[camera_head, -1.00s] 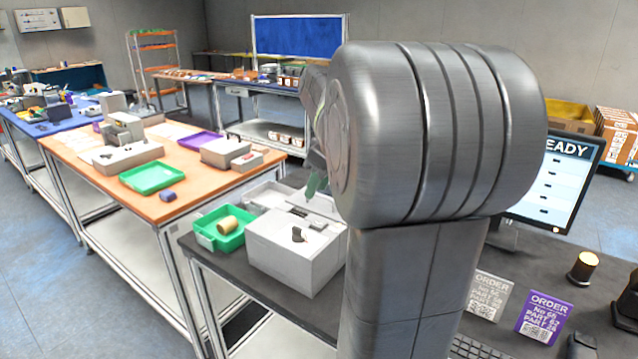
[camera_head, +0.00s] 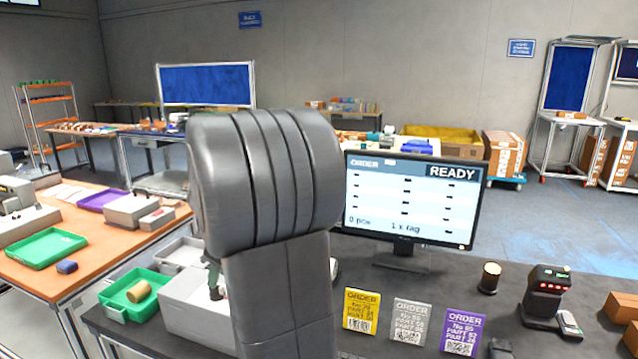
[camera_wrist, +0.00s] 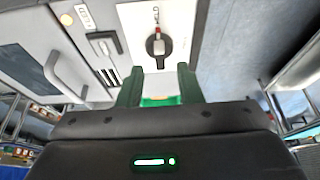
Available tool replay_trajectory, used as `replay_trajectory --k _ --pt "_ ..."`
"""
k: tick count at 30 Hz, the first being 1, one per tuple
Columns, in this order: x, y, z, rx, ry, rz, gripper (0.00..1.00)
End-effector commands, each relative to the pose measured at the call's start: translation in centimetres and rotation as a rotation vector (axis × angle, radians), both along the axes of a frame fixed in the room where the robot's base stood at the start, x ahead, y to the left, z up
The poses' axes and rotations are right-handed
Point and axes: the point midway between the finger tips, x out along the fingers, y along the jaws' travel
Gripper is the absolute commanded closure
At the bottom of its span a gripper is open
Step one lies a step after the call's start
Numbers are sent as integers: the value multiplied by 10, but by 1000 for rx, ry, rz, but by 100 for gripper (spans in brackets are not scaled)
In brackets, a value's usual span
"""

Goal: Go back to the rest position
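My arm stands upright left of centre in the head view, and its large grey joint hides most of my gripper. In the wrist view my gripper (camera_wrist: 159,88) has two green fingers set apart, with nothing seen held between them. Beyond the fingertips is a pale panel (camera_wrist: 180,25) with a dark round knob-like part (camera_wrist: 158,46). In the head view a small green piece, perhaps a fingertip, shows at the left edge of my arm, above a white box (camera_head: 190,310).
A monitor (camera_head: 408,205) reading READY stands on the dark bench. Yellow (camera_head: 360,310), grey (camera_head: 409,322) and purple (camera_head: 464,332) order cards stand before it. A scanner-like device (camera_head: 545,292) is at right. A green bin (camera_head: 112,297) holding a tan roll is at left.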

Motion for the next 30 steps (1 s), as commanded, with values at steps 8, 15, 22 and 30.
replay_trajectory --k 8,15,22,30 --pt "3 11 -28 -2 1 1 67" --pt "4 12 -30 0 0 -4 67" --pt "4 11 -28 1 -1 -4 67" --pt "0 -1 3 3 -4 -1 67"
